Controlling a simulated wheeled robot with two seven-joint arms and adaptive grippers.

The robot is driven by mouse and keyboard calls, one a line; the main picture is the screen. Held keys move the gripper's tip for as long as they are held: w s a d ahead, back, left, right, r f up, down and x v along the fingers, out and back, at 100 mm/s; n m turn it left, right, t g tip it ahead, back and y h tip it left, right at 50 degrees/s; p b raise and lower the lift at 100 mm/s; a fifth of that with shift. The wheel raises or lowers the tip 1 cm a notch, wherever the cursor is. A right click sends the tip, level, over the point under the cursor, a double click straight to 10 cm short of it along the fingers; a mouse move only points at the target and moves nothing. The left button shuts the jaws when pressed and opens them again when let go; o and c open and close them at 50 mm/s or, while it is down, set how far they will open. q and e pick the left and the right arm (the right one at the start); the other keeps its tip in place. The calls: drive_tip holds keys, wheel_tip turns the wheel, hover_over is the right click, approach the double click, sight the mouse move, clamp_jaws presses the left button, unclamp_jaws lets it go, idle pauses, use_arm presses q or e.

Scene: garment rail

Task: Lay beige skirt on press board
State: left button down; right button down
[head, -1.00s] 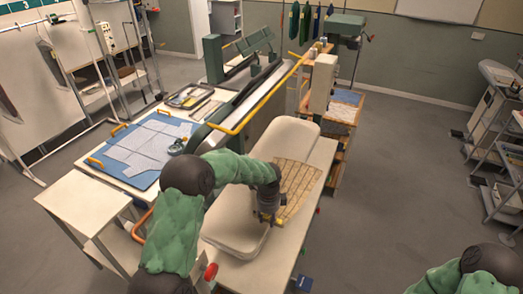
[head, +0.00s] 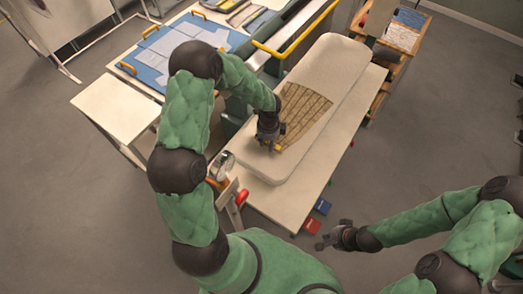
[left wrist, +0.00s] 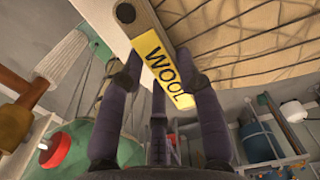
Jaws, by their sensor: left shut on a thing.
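The beige skirt (head: 303,112), checked with thin brown lines, is spread over the pale padded press board (head: 340,66). I cannot tell whether it rests on the pad or is held just above it. My left gripper (head: 271,144) is at the skirt's near left end, over the board. In the left wrist view, its fingers close around a yellow WOOL label (left wrist: 164,66) on a pale strip, with the skirt (left wrist: 250,38) fanning out at upper right. My right gripper (head: 333,236) is empty, fingers apart, off the table's near right side.
The press board stands on a white table (head: 265,203). A blue mat (head: 160,62) with grey pattern pieces lies on the table to the left. A yellow rail (head: 290,48) runs behind. Red and blue boxes (head: 322,206) sit by the table's near right corner.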

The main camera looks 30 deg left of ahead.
sight(261, 157)
use_arm(q)
drive_tip(key=f, duration=0.1)
drive_tip(key=s+a+f, duration=0.1)
drive_tip(key=s+f, duration=0.1)
drive_tip(key=shift+a, duration=0.3)
drive_tip(key=shift+s+a+f, duration=0.15)
drive_tip(key=shift+f, duration=1.8)
drive_tip(key=c, duration=0.9)
unclamp_jaws()
drive_tip(key=shift+o, duration=0.2)
wheel_tip(261, 157, up, 12)
